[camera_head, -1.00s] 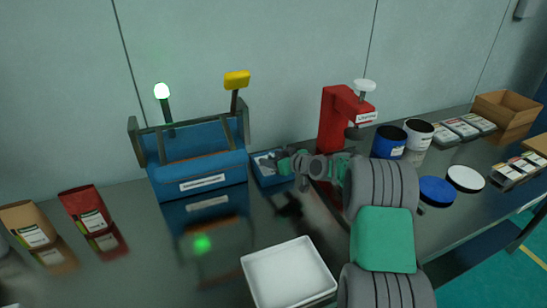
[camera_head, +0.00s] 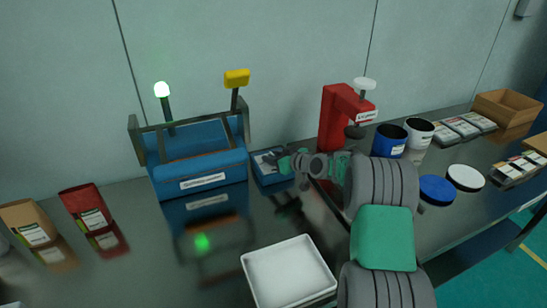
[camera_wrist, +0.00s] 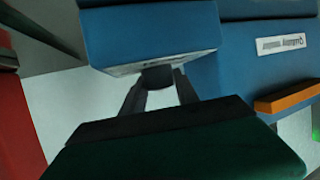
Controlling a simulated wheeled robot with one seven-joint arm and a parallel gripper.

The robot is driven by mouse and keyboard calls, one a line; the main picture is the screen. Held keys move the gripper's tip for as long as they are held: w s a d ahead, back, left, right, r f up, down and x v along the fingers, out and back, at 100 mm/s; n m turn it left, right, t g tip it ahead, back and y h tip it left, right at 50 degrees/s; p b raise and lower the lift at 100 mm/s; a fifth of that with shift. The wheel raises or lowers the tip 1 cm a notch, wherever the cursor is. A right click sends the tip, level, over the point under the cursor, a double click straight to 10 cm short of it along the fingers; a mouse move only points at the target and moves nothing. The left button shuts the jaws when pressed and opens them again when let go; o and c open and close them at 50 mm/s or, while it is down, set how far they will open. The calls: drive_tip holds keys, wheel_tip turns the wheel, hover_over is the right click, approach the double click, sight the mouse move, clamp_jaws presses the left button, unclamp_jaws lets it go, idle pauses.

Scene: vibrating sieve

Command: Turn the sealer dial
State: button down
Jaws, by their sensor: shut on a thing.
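A small blue box (camera_head: 268,178) stands just right of the larger blue machine, and I take it to be the sealer. In the wrist view the small blue box (camera_wrist: 150,32) fills the top middle, with a pale panel on the face towards me. A dark knob (camera_wrist: 157,77), seemingly the dial, sticks out from that face. My gripper (camera_head: 283,164) reaches the box from the right. In the wrist view my gripper (camera_wrist: 158,84) is shut on the dial, one finger on each side. The dial's markings cannot be read, and in the head view my gripper hides it.
A red press (camera_head: 340,120) stands behind my arm. A white tray (camera_head: 290,275) is in front. Blue and white tubs (camera_head: 389,142) stand right.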

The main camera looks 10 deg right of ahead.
drive_tip(key=m+h+b, duration=0.1)
drive_tip(key=b, duration=0.1)
drive_tip(key=shift+a+f+t+b, duration=0.15)
drive_tip(key=shift+f+t+b, duration=0.05)
drive_tip(key=shift+t+b, duration=0.1)
drive_tip(key=shift+r+m+h, duration=0.15)
drive_tip(key=shift+m+h, duration=0.25)
drive_tip(key=shift+h, duration=0.1)
drive_tip(key=c, duration=0.9)
unclamp_jaws()
drive_tip(key=shift+c, duration=0.2)
drive_tip(key=shift+r, duration=0.1)
drive_tip(key=b+v, duration=0.1)
drive_tip(key=v, duration=0.7)
